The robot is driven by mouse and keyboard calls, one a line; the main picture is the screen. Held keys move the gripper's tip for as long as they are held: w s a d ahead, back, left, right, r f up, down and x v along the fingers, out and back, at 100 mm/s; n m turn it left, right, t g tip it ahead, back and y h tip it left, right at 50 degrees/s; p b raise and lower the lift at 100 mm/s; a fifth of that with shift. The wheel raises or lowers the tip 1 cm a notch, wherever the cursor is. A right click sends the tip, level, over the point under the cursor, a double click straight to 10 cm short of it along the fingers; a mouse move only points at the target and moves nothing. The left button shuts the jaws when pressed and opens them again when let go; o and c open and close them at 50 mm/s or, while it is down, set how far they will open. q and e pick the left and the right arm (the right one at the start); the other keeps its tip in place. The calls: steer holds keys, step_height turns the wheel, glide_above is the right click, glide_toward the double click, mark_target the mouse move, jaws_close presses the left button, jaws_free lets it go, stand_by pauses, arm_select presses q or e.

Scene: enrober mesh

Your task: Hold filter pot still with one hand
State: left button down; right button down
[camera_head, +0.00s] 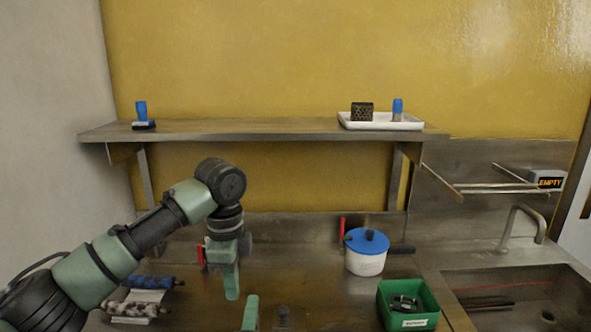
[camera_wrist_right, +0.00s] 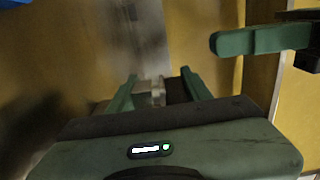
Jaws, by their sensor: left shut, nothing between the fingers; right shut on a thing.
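A white pot with a blue lid (camera_head: 366,258) stands upright on the steel counter; I cannot tell if it is the filter pot. My left gripper (camera_head: 232,286) points down over the counter, left of this pot, shut and empty. A green finger (camera_head: 250,312), apparently of my right gripper, shows at the bottom edge, beside a small dark grey object (camera_head: 283,316). In the right wrist view my right gripper (camera_wrist_right: 160,88) is shut on a small pale grey thing (camera_wrist_right: 157,92), mostly hidden between the fingers. A green finger (camera_wrist_right: 260,40), apparently of my left gripper, is above right there.
A green bin (camera_head: 408,322) with dark parts stands at front right, beside the sink (camera_head: 520,296). Rollers (camera_head: 145,283) lie at left. Red-handled tools stand behind. The shelf (camera_head: 240,128) above carries a white tray (camera_head: 380,124) and a blue-handled tool (camera_head: 142,115).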

arm_select(q)
steer(key=shift+r, duration=0.8)
steer(key=s+a+f+h, duration=0.1)
steer(key=s+f+h, duration=0.1)
steer(key=f, duration=0.4)
steer(key=shift+s+h, duration=0.4)
steer(key=shift+s, duration=0.45)
steer(key=shift+w+d, duration=0.25)
steer(key=shift+d, duration=0.25)
stand_by(0.6)
steer(key=shift+w, duration=0.1)
